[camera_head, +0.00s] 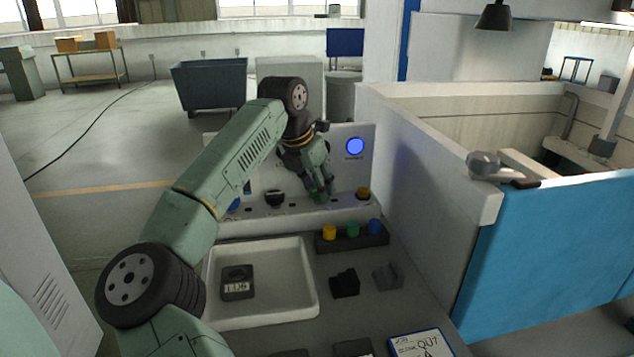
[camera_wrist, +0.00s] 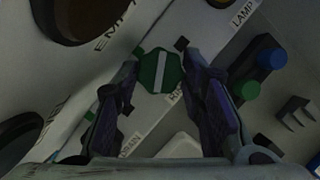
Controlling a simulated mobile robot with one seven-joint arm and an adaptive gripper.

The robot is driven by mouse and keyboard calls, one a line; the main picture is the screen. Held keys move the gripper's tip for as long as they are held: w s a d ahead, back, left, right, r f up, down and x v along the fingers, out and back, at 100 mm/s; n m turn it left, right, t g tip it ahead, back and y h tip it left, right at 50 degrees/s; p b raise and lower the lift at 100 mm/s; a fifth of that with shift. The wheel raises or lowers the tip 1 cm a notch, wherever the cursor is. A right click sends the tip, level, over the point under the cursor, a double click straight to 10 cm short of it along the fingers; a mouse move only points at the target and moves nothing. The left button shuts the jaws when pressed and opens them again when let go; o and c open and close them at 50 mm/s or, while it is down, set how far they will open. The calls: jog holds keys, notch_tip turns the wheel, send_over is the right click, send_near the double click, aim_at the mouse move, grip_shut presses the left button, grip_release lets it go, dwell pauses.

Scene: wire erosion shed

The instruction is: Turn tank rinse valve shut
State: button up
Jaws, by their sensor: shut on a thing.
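The rinse valve is a green eight-sided knob (camera_wrist: 148,74) with a white line across its face, on the sloping front ledge of the white panel. In the wrist view the line runs nearly straight up and down the picture. My gripper (camera_wrist: 160,75) has one finger on each side of the knob and is shut on it. A label beside the knob is partly hidden by the right finger. In the head view my gripper (camera_head: 320,190) points down at the ledge and covers most of the knob.
A dark block with coloured buttons (camera_head: 352,238) stands in front. A white tray (camera_head: 310,282) lies nearer. The cream tank wall (camera_head: 430,160) rises at right.

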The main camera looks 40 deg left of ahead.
jog(key=shift+a+m+h, duration=0.1)
jog(key=shift+m+h, duration=0.2)
jog(key=shift+m, duration=0.6)
jog(key=o, duration=1.1)
jog(key=shift+o, duration=0.2)
jog(key=v, duration=0.8)
jog(key=shift+w, duration=0.1)
